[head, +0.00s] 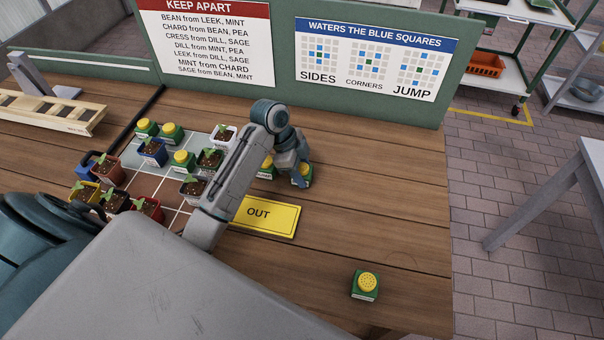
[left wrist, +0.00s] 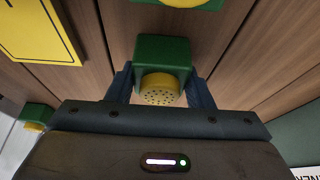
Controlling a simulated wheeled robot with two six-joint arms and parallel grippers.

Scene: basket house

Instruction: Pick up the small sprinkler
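My left gripper (head: 303,178) reaches down over the table right of the planting grid. A green sprinkler (head: 306,178) with a yellow perforated cap stands between its fingers, partly hidden by them. In the left wrist view, that sprinkler (left wrist: 163,60) sits between the two fingers (left wrist: 160,88) with hardly any gap on either side. Whether the fingers grip it cannot be told. It appears to rest on the table. A similar sprinkler (head: 266,168) stands just left of it, and another (head: 365,285) stands alone near the front right. My right gripper is not in view.
A yellow OUT sign (head: 265,214) lies just in front. The grid (head: 115,178) holds several potted seedlings and sprinklers. A green board (head: 372,110) with two posters stands behind. A wooden rack (head: 50,112) lies at the left.

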